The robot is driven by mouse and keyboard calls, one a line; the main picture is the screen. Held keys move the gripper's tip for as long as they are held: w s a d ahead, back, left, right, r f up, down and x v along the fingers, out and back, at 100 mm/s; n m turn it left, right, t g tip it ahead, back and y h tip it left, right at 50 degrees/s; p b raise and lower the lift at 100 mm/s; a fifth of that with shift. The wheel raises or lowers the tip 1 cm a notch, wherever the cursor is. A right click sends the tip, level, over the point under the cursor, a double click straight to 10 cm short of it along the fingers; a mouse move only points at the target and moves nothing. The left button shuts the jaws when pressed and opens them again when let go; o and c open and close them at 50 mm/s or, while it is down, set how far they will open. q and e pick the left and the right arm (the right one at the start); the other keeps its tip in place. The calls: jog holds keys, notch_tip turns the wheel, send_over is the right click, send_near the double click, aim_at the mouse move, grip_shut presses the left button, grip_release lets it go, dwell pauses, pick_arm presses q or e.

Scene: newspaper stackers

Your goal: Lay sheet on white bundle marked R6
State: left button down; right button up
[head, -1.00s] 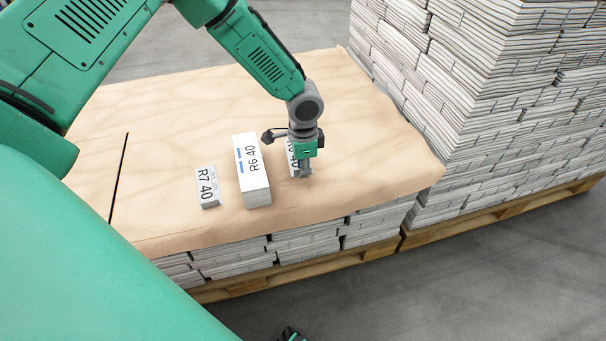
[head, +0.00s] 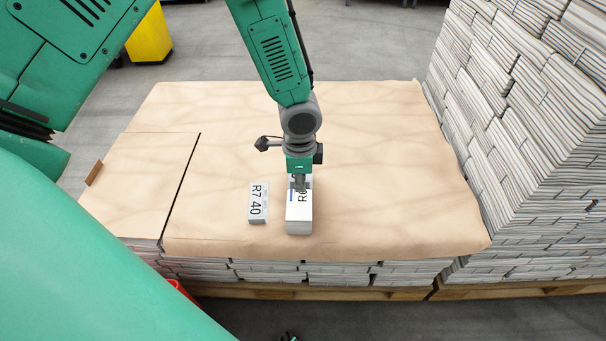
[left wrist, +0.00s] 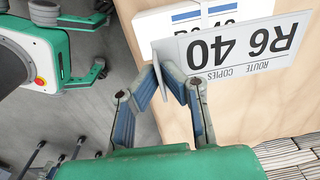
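The white R6 bundle (head: 299,225) stands on the brown paper cover, with blue bands and an R6 label on top. It also shows in the left wrist view (left wrist: 160,22), its label partly covered. My left gripper (left wrist: 164,78) is shut on the edge of a white sheet (left wrist: 240,45) marked R6 40, ROUTE COPIES, upside down in that view. In the head view the left gripper (head: 300,186) is over the far part of the bundle and hides some of its top. I cannot tell whether sheet and bundle touch.
A tall newspaper stack (head: 530,130) rises at the right. A yellow bin (head: 150,38) stands behind on the floor.

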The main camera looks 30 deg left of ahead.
pick_arm(q)
jog(key=shift+a, duration=0.25)
jog(key=shift+s+f+b, duration=0.1)
jog(key=shift+f+b, duration=0.3)
jog(key=shift+b, duration=0.3)
jog(key=b, duration=0.3)
send_over(299, 209)
notch_tip(299, 209, down, 5)
jog(key=shift+s+d+r, duration=0.1)
jog(key=shift+d, duration=0.05)
jog(key=shift+f+b, duration=0.4)
jog(key=shift+f, duration=0.7)
jog(key=shift+f, duration=0.2)
jog(key=c, duration=1.6)
grip_release()
jog(key=shift+c, duration=0.2)
jog(key=shift+r, duration=0.15)
